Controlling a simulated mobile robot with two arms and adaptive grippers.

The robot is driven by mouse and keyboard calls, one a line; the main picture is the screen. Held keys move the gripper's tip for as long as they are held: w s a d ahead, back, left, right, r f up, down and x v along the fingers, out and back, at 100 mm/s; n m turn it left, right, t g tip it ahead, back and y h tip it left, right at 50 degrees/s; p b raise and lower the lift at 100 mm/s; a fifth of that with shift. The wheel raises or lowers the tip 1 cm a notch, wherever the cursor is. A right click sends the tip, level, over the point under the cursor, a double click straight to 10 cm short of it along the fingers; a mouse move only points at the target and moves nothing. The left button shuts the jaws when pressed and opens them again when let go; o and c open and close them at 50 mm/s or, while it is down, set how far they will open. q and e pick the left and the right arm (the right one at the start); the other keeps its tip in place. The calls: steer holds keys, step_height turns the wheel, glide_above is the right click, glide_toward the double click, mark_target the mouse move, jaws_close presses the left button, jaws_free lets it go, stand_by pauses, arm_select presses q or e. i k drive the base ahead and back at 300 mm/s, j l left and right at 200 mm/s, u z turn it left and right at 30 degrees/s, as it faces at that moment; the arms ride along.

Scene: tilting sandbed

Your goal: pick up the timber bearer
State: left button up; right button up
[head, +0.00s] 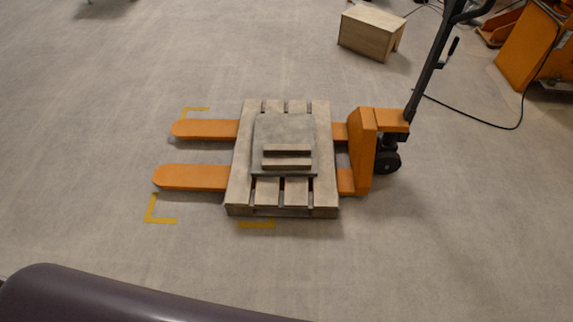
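Two short wooden bars lie side by side on a grey square slab (284,128), which rests on a slatted wooden pallet (239,180). The farther bar (287,148) and the nearer bar (287,162) look alike and run left to right. Either could be the timber bearer; I cannot tell which. Neither of my grippers is in view.
An orange pallet truck has its forks (195,177) under the pallet and its dark handle (432,70) rising at the right. A wooden box-like stand (366,35) is at the back. A black cable (470,116) lies at right.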

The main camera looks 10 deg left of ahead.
mark_target(287, 164)
steer(key=i+l, duration=0.95)
steer(key=l, duration=0.25)
steer(key=i+l, duration=0.95)
steer(key=l, duration=0.2)
steer(key=i+l, duration=0.5)
steer(key=i+l+u, duration=0.1)
steer(key=u, duration=0.35)
steer(key=l+u, duration=0.2)
steer(key=u, duration=0.3)
steer(key=i+l+u, duration=0.1)
steer(key=l+u, duration=0.15)
steer(key=u, duration=0.2)
steer(key=l+u, duration=0.2)
steer(key=u, duration=0.25)
